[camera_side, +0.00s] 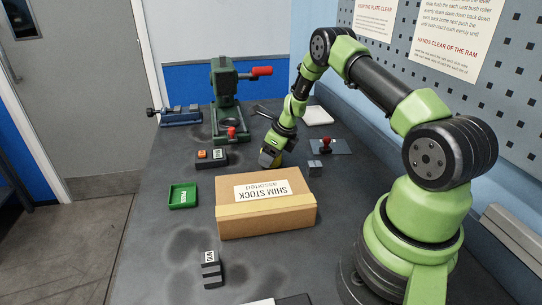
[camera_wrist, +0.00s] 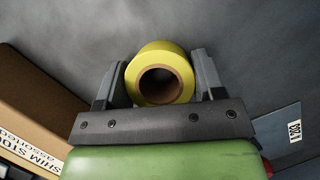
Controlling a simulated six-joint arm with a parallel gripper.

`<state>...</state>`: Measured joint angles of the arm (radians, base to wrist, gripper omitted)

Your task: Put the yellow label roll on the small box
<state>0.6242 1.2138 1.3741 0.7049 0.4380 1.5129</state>
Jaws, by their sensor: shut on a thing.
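The yellow label roll (camera_wrist: 160,50) sits between the two fingers of my gripper (camera_wrist: 157,75) in the wrist view, its brown core facing the camera. My gripper is shut on it. In the side view my gripper (camera_side: 270,157) is low behind the cardboard box marked SHIM STOCK (camera_side: 262,222), and a bit of yellow shows at its fingers. The box's top is closed and bears a white label. The box also shows at the left of the wrist view (camera_wrist: 42,115). I cannot tell whether the roll touches the bench.
A small grey block (camera_side: 315,168) and a red-handled stamp on a blue-grey plate (camera_side: 340,147) lie right of my gripper. A green press (camera_side: 228,100) stands behind. A green tray (camera_side: 183,196), a dark switch box (camera_side: 211,158) and a dark weight (camera_side: 210,270) lie left.

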